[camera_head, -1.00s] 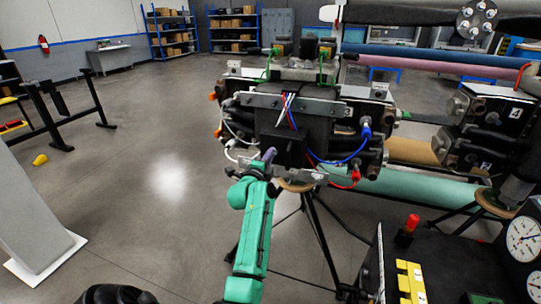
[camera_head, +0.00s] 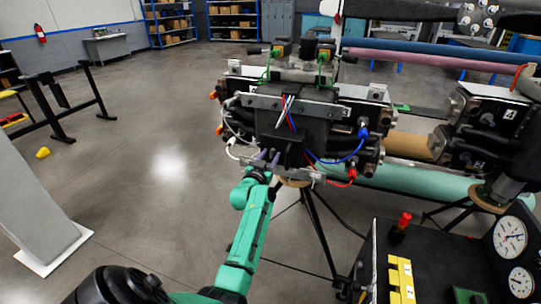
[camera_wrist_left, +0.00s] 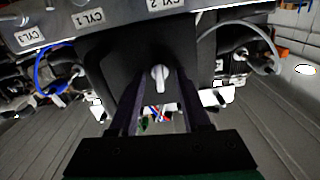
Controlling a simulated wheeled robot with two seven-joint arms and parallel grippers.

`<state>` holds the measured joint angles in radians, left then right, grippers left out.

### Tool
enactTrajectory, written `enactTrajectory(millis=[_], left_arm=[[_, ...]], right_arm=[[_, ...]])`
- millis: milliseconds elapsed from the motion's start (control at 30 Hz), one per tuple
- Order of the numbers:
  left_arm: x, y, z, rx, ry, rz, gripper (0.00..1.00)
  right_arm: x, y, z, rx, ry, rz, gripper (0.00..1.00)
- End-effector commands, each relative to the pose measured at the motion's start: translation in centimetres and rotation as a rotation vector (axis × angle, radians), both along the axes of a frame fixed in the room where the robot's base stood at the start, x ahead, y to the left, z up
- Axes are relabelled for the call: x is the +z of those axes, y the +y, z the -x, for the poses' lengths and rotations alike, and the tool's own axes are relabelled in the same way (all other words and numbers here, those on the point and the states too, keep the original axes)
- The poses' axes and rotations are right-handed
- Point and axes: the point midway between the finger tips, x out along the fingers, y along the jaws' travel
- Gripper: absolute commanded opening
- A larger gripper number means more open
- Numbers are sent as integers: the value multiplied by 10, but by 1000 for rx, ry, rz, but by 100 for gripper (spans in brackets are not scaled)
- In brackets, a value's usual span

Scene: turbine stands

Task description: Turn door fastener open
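A black box (camera_head: 308,125) sits in the middle of the turbine stand in the head view. In the left wrist view the black box (camera_wrist_left: 130,62) has a small light grey door fastener (camera_wrist_left: 160,76) on its face, its handle pointing down. My left gripper (camera_head: 267,158) is at the box's lower front in the head view, on a green arm. In the wrist view the left gripper's (camera_wrist_left: 160,82) two dark fingers stand apart with the fastener seen between them; contact cannot be made out. The fastener cannot be made out in the head view. My right gripper is not in view.
A metal bar (camera_head: 290,107) crosses the box's top. White, blue and red cables (camera_head: 345,160) loop close around it. A tripod leg (camera_head: 322,228) stands below. A gauge panel (camera_head: 455,262) with yellow blocks is at front right. The floor to the left is mostly open.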

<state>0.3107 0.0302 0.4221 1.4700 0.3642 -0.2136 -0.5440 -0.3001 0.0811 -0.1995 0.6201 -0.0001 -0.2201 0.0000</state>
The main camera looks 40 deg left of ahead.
Motion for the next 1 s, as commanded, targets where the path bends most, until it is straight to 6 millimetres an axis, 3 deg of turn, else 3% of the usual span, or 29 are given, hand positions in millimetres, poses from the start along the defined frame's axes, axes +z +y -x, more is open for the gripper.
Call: enactTrajectory(millis=[100, 133, 467, 1000], left_arm=[[-1, 0, 0, 0, 1, 0, 47], [-1, 0, 0, 0, 2, 1, 57], [0, -1, 2, -1, 3, 0, 57], [0, -17, 47, -1, 3, 0, 57]], right_arm=[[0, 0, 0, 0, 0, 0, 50], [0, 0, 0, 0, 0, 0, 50], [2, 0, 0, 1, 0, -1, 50], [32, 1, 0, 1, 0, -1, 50]])
